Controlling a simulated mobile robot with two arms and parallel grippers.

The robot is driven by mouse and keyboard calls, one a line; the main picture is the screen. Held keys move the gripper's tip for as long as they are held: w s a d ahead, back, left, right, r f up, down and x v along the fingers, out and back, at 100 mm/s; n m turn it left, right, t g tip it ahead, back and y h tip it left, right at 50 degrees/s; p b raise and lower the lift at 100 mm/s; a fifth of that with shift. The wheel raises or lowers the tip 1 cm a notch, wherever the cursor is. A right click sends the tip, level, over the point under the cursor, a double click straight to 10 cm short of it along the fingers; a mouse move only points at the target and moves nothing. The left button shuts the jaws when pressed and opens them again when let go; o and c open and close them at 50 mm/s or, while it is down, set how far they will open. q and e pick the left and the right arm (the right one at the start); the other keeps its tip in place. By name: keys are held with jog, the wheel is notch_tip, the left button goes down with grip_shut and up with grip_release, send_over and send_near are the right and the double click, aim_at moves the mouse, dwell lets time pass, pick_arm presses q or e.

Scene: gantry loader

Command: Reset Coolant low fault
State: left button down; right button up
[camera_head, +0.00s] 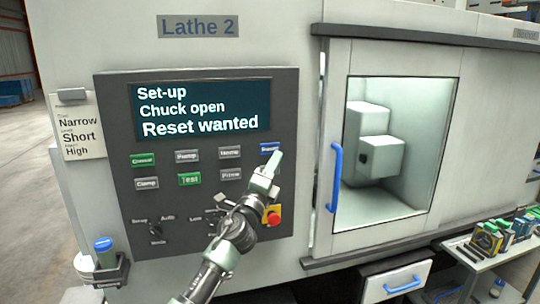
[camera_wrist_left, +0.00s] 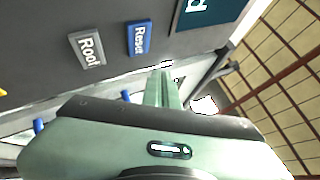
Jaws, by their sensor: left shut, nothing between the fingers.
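The grey control panel (camera_head: 120,185) of Lathe 2 has a dark screen (camera_head: 205,109) reading "Set-up, Chuck open, Reset wanted". No coolant text shows on it. The blue Reset button (camera_head: 269,148) is at the panel's upper right; in the left wrist view the blue button (camera_wrist_left: 139,38) reads "Reset". My left gripper (camera_head: 277,156) is shut and empty, its tips just below and right of that button. In the left wrist view the shut fingers (camera_wrist_left: 163,80) point toward the panel, beside the button; contact is not visible. My right gripper is not in view.
Other buttons include a green Test button (camera_head: 189,179). A red emergency stop (camera_head: 273,214) sits close to my left wrist. The lathe door (camera_head: 385,235) with its blue handle (camera_head: 335,177) is right of the panel. A blue-capped bottle (camera_head: 104,252) stands lower left.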

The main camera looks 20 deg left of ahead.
aim_at(275, 144)
pick_arm(q)
jog(key=shift+w+a+b, duration=0.5)
jog(key=shift+w+a, duration=0.05)
jog(key=shift+w, duration=0.3)
jog(key=shift+w+a+b, duration=0.5)
jog(key=shift+w+a, duration=0.05)
jog(key=shift+w, duration=0.25)
dwell(0.8)
jog(key=shift+w+a+b, duration=0.2)
jog(key=shift+w+b, duration=0.15)
jog(key=shift+w+a+b, duration=0.2)
jog(key=shift+w+b, duration=0.05)
jog(key=shift+b, duration=0.15)
dwell(0.5)
dwell(0.4)
jog(key=shift+s+d+p, duration=0.4)
jog(key=shift+s+p, duration=0.2)
jog(key=shift+s, duration=0.1)
jog(key=shift+d, duration=0.1)
